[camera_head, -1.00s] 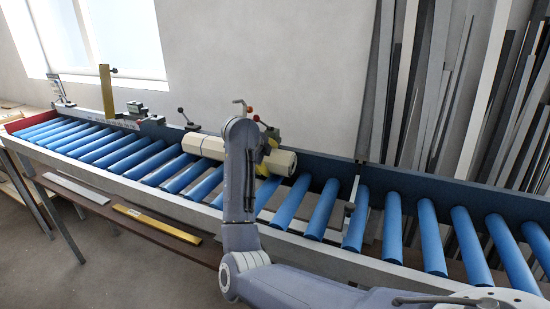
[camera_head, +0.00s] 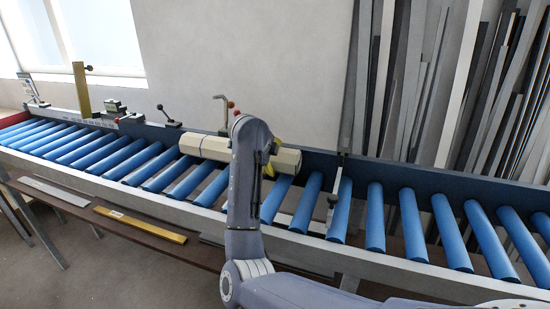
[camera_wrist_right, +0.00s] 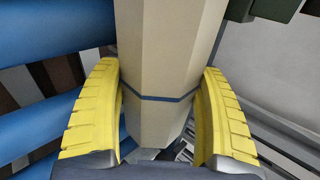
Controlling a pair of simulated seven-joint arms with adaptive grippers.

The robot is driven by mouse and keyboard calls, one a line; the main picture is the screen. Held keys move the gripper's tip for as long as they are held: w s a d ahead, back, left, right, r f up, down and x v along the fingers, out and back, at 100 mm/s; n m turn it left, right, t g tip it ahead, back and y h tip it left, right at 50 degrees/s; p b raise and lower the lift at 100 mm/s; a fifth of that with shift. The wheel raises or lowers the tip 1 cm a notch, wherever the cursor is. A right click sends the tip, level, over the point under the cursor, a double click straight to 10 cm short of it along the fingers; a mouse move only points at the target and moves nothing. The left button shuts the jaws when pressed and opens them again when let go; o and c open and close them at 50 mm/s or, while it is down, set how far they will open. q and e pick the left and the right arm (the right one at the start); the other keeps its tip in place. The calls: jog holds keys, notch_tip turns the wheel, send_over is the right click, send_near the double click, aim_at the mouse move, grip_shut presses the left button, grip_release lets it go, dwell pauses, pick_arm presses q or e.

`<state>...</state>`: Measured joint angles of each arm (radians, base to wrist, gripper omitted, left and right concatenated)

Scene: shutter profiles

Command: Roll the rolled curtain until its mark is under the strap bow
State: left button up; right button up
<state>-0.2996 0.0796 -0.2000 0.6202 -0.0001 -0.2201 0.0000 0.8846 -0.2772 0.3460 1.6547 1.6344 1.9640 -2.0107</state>
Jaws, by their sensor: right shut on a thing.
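The rolled curtain is a cream, many-sided roll (camera_head: 208,147) lying along the conveyor; I cannot tell whether it touches the rollers. It also shows in the wrist view (camera_wrist_right: 168,50), with a thin blue-grey band (camera_wrist_right: 165,97) around it; I cannot tell whether this is the mark. My right gripper (camera_wrist_right: 162,115) is shut on the roll, with yellow fingers on both sides. In the head view, my own arm hides most of that gripper and the roll's middle. A bent metal rod (camera_head: 224,108), possibly the strap bow, stands behind the roll. My left gripper is not in view.
Blue rollers (camera_head: 376,215) run along the conveyor, with a dark blue back rail (camera_head: 430,178). A thin upright post (camera_head: 346,110) stands right of the roll. Black-knobbed levers (camera_head: 166,112) and a yellow upright (camera_head: 82,90) stand to the left. Long profiles lean on the wall.

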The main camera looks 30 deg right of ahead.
jog(key=shift+d+r, duration=0.1)
dwell(0.3)
jog(key=o, duration=1.6)
jog(key=shift+o, duration=0.2)
jog(key=shift+r, duration=4.95)
